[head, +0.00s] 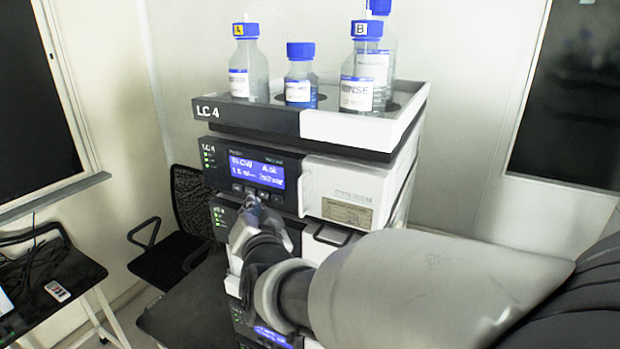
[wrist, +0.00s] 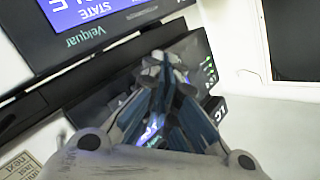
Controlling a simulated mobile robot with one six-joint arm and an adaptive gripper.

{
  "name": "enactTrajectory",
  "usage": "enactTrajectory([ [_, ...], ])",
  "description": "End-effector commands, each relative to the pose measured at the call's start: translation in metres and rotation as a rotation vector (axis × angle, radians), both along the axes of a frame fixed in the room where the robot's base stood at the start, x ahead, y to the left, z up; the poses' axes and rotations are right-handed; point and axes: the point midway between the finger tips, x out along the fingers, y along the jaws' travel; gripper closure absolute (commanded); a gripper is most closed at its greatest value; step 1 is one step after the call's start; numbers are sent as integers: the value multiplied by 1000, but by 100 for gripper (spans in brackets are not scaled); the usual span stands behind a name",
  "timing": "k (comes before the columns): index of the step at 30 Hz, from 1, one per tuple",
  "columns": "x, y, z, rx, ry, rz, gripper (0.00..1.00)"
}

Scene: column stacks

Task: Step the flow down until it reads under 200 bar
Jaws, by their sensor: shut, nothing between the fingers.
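The LC 4 column stack stands in the middle of the head view. Its upper module has a lit blue flow display (head: 257,172). The small text looks like a flow line with a pressure in the two hundreds of bar, but the digits are too blurred to be sure. A row of small buttons (head: 237,188) sits just under the display. My gripper (head: 250,197) is shut and empty, its tips at or very near these buttons; contact cannot be told. In the wrist view my gripper (wrist: 165,62) points at the dark panel (wrist: 105,115), hiding part of it.
Several blue-capped bottles (head: 357,80) stand in the top tray (head: 262,122). A black chair (head: 185,220) is behind the stack at left, and a dark table (head: 50,285) is at far left.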

Motion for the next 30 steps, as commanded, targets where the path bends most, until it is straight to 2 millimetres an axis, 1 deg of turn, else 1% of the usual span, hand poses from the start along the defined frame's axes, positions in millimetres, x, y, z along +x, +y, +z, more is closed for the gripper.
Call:
enactTrajectory([
  [4, -6, 4, 0, -1, 0, 3, 100],
  [15, -40, 17, 0, 0, 0, 4, 100],
  [18, -45, 19, 0, -1, 0, 2, 100],
  [30, -46, 19, 0, -1, 0, 0, 100],
])
